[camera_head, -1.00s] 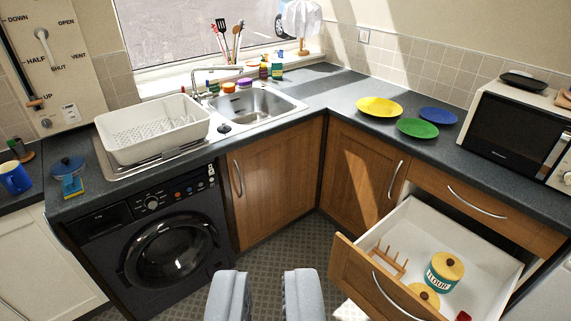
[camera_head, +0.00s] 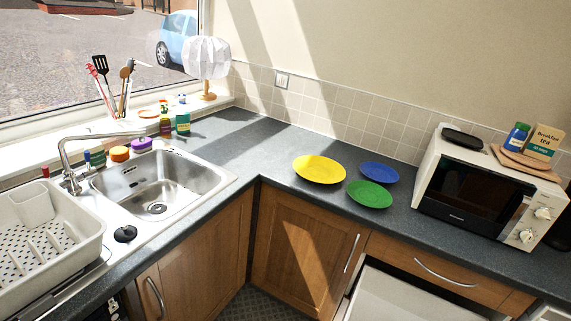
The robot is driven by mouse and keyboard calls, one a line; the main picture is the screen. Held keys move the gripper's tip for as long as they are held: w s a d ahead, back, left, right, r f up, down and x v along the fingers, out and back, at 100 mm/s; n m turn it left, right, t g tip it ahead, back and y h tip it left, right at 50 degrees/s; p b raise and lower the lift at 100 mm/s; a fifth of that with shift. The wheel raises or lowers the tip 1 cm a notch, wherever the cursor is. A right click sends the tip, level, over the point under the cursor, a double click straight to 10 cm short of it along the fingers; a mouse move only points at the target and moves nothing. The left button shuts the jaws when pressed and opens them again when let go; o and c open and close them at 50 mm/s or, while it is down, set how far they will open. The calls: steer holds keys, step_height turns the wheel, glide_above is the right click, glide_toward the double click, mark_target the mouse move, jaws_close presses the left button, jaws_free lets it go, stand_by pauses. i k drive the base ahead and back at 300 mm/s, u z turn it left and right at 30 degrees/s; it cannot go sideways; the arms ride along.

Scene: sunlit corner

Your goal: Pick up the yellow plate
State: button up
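The yellow plate (camera_head: 319,169) lies flat on the dark grey countertop (camera_head: 275,147), near the inner corner. A green plate (camera_head: 369,194) lies to its right and nearer to me. A blue plate (camera_head: 379,172) lies to its right, behind the green one. The yellow plate is fully visible with nothing on it. My gripper does not show in the current view.
A white microwave (camera_head: 478,190) stands right of the plates. A sink (camera_head: 160,186) and a white dish rack (camera_head: 45,236) are on the left. A tiled wall (camera_head: 330,108) rises behind the plates.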

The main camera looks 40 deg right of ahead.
mark_target(316, 169)
steer(key=z, duration=0.45)
steer(key=i, duration=1.3)
steer(key=z, duration=0.95)
steer(key=i, duration=0.6)
steer(key=z, duration=0.3)
steer(key=k, duration=0.95)
steer(key=z, duration=0.2)
steer(key=i, duration=0.9)
steer(key=u, duration=0.05)
